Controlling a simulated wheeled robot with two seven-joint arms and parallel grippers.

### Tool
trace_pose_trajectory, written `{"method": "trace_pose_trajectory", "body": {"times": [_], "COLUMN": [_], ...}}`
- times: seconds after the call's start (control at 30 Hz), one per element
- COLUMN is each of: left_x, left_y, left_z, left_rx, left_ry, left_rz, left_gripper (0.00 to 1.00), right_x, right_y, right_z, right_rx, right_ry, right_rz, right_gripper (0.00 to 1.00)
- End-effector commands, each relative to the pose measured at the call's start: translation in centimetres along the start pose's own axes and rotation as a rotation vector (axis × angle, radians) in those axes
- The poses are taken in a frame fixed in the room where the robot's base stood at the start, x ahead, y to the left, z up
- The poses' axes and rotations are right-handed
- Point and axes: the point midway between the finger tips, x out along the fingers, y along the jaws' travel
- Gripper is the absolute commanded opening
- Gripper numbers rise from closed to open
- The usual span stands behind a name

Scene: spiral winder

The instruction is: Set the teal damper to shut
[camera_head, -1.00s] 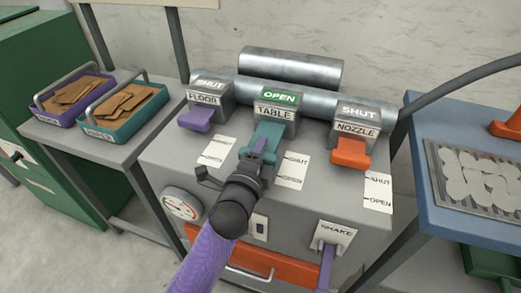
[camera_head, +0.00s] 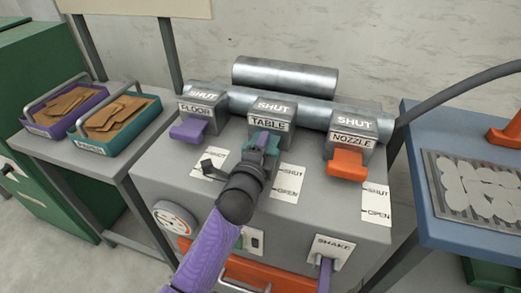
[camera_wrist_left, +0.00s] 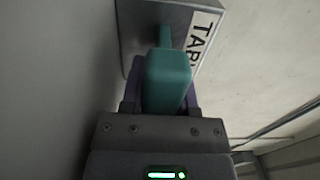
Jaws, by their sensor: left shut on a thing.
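The teal damper handle (camera_head: 250,141) sits on the block labelled TABLE (camera_head: 270,118), in the middle of the machine top. The sign on that block now reads SHUT. My left gripper (camera_head: 262,148) is shut on the teal handle, close below the block. In the left wrist view the teal handle (camera_wrist_left: 167,80) stands between the two purple fingers, with the TABLE label behind it. The gripper hides part of the handle in the head view. My right gripper is not in view.
A purple handle (camera_head: 188,129) under FLOOR is to the left and an orange handle (camera_head: 347,164) under NOZZLE to the right; both signs read SHUT. Two trays (camera_head: 122,132) stand on a side table at left. A blue table (camera_head: 480,225) is at right.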

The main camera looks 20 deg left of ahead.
Motion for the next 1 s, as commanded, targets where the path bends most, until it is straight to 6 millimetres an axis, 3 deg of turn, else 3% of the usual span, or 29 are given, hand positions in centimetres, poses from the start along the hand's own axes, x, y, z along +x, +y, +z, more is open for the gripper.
{"method": "trace_pose_trajectory", "body": {"times": [0.17, 0.2, 0.37, 0.7, 1.0], "left_x": [0.0, 0.0, 0.0, -0.5, -6.3], "left_y": [-0.1, -0.1, -0.1, -0.2, -0.4], "left_z": [0.1, 0.1, 0.1, 0.0, 0.0], "left_rx": [0.0, 0.0, 0.0, 0.0, -0.002], "left_ry": [-0.002, -0.002, -0.002, -0.001, -0.001], "left_rz": [-0.001, -0.001, -0.002, -0.001, -0.001], "left_gripper": [0.0, 0.42, 0.74, 0.74, 0.74], "right_x": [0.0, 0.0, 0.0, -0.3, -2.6], "right_y": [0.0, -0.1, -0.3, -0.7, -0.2], "right_z": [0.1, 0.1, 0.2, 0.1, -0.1], "right_rx": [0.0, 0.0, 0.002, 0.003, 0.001], "right_ry": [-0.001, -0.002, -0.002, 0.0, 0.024], "right_rz": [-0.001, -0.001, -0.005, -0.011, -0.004], "right_gripper": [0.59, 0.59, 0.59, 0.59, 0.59]}}
